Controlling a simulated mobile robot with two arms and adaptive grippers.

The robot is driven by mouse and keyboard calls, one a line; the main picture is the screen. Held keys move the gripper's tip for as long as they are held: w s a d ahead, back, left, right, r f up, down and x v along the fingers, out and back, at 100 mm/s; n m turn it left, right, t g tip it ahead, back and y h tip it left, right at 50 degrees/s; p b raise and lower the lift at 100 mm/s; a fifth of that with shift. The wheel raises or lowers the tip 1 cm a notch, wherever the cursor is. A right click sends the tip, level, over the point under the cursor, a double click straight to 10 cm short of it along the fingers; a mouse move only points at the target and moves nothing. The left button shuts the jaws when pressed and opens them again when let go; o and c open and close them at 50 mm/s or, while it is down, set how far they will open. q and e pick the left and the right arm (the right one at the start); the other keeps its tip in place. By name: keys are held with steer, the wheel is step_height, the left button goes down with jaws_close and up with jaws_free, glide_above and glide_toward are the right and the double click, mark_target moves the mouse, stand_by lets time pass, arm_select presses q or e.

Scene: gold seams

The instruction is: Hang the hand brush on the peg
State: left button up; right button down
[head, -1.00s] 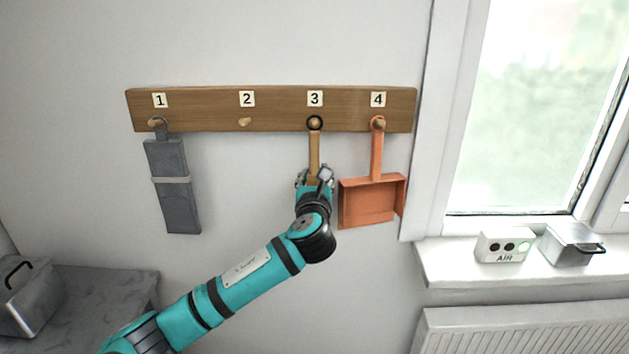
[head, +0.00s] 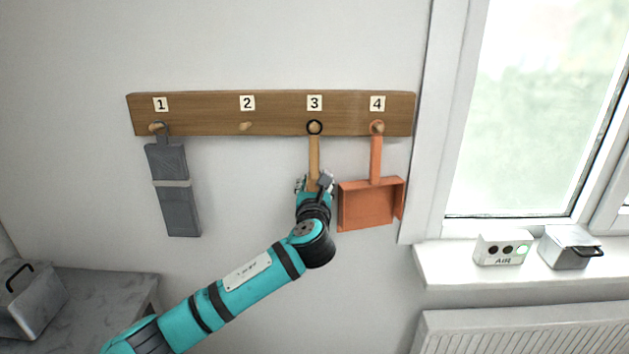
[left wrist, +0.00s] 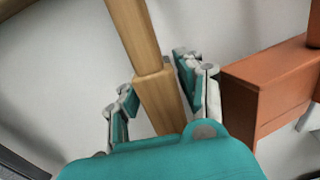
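The hand brush (head: 314,154) is upright below the board's number 3, its wooden handle uppermost. The black loop at its top is around or in front of peg 3 (head: 315,128); I cannot tell how far on it sits. In the left wrist view the wooden handle (left wrist: 134,35) runs between the fingers. My left gripper (head: 314,184) is at the brush's lower part. In the left wrist view its fingers (left wrist: 155,78) stand on either side of the wood, apart, with narrow gaps showing. The brush's lower end is hidden by the gripper. My right gripper is not in view.
An orange dustpan (head: 370,203) hangs from peg 4, close right of my gripper; it also shows in the left wrist view (left wrist: 265,90). A grey tool (head: 176,205) hangs from peg 1. Peg 2 (head: 246,126) is empty. A windowsill (head: 440,265) juts out at right.

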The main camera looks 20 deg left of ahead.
arm_select(q)
steer(key=shift+o, duration=1.4)
steer(key=shift+w+r, duration=0.1)
steer(key=v, duration=1.2)
step_height(320, 180, down, 21)
steer(key=w+a+n+g+h, duration=0.2)
steer(key=w+n+g, duration=0.1)
steer(key=n+g, duration=0.15)
steer(key=s+a+f+n+g, duration=0.1)
steer(key=s+f+n+g, duration=0.15)
steer(key=f, duration=0.55)
steer(key=s+a+f+n+g+h, duration=0.1)
steer(key=s+f+n, duration=0.2)
steer(key=f, duration=0.5)
steer(key=s+a+f+n+g, duration=0.1)
steer(key=s+f+n, duration=0.2)
steer(key=f, duration=0.5)
steer(key=s+a+f+n+g+h, duration=0.1)
steer(key=s+f+n+g, duration=0.5)
steer(key=s+f, duration=1.25)
steer(key=s+f+n, duration=0.3)
steer(key=s, duration=0.6)
steer(key=s+f+n+g, duration=0.1)
steer(key=s+f+n, duration=0.2)
steer(key=s, duration=0.7)
steer(key=s+f+n+h, duration=0.1)
steer(key=s+f+n, duration=0.2)
steer(key=s, duration=0.7)
steer(key=shift+n, duration=1.2)
